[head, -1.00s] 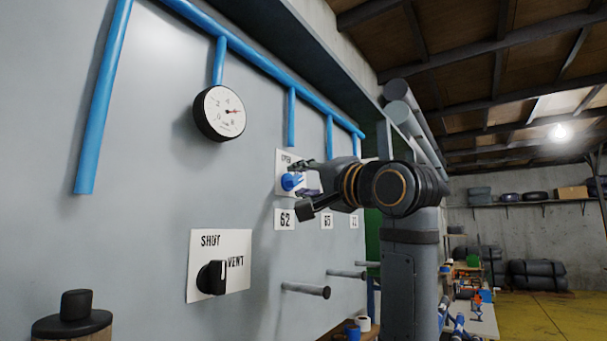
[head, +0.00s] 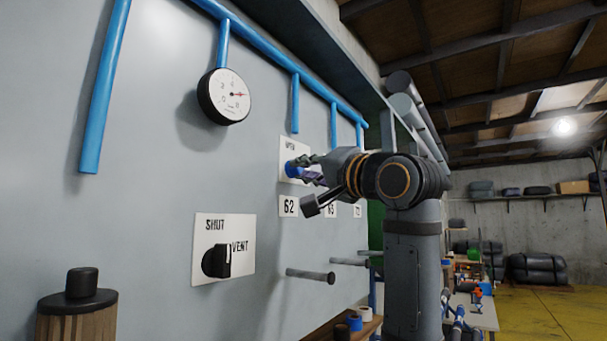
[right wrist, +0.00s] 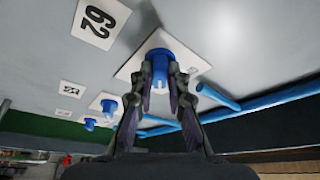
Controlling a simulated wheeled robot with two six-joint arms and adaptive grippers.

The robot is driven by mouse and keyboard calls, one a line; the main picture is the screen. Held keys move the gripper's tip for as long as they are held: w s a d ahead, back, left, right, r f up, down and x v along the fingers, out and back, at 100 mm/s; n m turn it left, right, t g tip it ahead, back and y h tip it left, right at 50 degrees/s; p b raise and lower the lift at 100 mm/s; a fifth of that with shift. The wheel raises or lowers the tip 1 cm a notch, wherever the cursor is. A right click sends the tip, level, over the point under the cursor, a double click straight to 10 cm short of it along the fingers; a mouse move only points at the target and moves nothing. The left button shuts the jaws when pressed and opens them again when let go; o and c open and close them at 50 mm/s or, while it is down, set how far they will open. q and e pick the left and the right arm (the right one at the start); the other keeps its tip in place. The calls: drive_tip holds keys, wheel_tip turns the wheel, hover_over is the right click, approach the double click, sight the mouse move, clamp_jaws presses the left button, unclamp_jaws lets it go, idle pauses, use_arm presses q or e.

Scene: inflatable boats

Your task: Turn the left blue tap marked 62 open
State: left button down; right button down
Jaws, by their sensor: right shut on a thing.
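The left blue tap (head: 293,169) is on a white plate (head: 287,148) lettered OPEN, above a tag marked 62 (head: 288,207). My right gripper (head: 308,168) reaches it from the right. In the right wrist view, the fingers (right wrist: 160,84) are shut on the blue tap (right wrist: 160,64), one on each side. The tag 62 (right wrist: 99,18) shows there at upper left. The fingers partly cover the tap, so its exact angle is unclear. My left gripper is out of view.
A round gauge (head: 224,96) hangs from the blue pipes (head: 272,57). A black SHUT/VENT knob (head: 216,261) sits lower left. Pegs (head: 310,275) stick out below the tags. More blue taps (right wrist: 89,124) stand beside the held one.

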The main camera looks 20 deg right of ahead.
drive_tip(key=shift+w+d+f+n+g+y+b, duration=0.1)
drive_tip(key=shift+n+g+y+b, duration=0.2)
drive_tip(key=shift+n+y, duration=1.4)
drive_tip(key=shift+w+d+f+n+g+y+b, duration=0.1)
drive_tip(key=shift+n+g+y+b, duration=0.25)
drive_tip(key=shift+n, duration=2.7)
drive_tip(key=shift+w+d+f+n+g+y+b, duration=0.1)
drive_tip(key=shift+n+g+y+b, duration=0.15)
drive_tip(key=shift+n+y, duration=1.45)
drive_tip(key=shift+n+h, duration=0.45)
drive_tip(key=shift+n, duration=0.5)
drive_tip(key=c, duration=1.7)
unclamp_jaws()
drive_tip(key=o, duration=0.4)
drive_tip(key=shift+s+d, duration=0.1)
drive_tip(key=shift+s, duration=0.05)
drive_tip(key=shift+r, duration=0.1)
